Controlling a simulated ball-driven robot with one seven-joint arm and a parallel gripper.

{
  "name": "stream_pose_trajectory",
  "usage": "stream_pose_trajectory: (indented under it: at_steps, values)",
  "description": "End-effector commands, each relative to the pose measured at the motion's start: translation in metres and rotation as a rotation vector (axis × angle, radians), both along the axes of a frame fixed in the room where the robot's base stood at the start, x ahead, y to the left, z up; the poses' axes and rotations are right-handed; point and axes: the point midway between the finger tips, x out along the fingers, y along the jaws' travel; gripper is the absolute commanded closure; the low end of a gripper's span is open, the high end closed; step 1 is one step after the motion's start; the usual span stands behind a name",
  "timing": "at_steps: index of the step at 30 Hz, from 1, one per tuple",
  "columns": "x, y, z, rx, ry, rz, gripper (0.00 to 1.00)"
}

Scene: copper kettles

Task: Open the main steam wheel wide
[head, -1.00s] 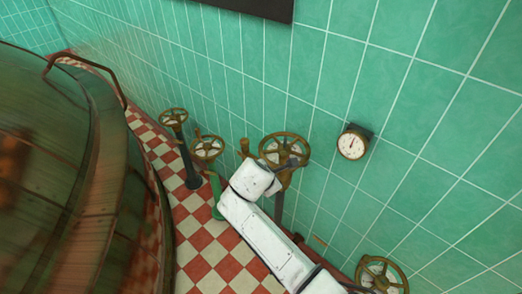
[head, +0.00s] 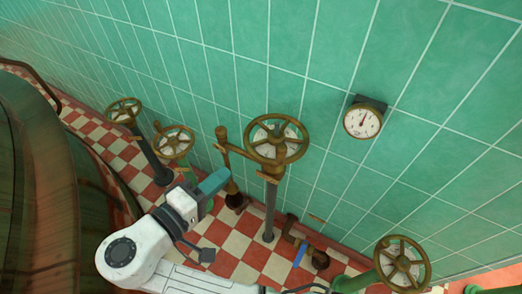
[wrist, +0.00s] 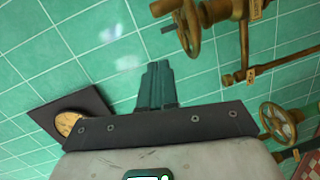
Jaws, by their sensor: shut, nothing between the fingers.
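The largest handwheel (head: 297,150), brass with a pale hub plate, sits on a dark upright pipe by the green wall. It is probably the main steam wheel; its tag is too small to read. My gripper (head: 216,180) is left of and below this wheel in the head view, apart from it. Its teal fingers are together and empty; they also show in the wrist view (wrist: 157,72). A brass wheel (wrist: 192,30) hangs at the upper right there, apart from the fingers.
Two smaller wheels (head: 123,102) (head: 173,157) stand to the left, and another (head: 402,240) at the lower right. A white-faced gauge (head: 363,121) is on the wall. A large copper kettle (head: 35,190) fills the left side. A blue-handled valve (head: 300,257) is low down.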

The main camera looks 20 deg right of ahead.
Motion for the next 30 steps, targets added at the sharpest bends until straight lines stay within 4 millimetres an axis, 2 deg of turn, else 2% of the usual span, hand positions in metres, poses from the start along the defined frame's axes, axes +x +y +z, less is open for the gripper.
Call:
stream_pose_trajectory:
  at_steps: [5,16,22,30]
  values:
    - [0.008,-0.017,-0.003,-0.001,0.003,-0.004,1.0]
    - [0.042,-0.081,-0.011,0.0,0.006,-0.003,1.0]
    - [0.034,-0.107,-0.017,0.0,0.008,-0.001,1.0]
    - [0.03,-0.117,-0.021,-0.001,0.006,0.001,1.0]
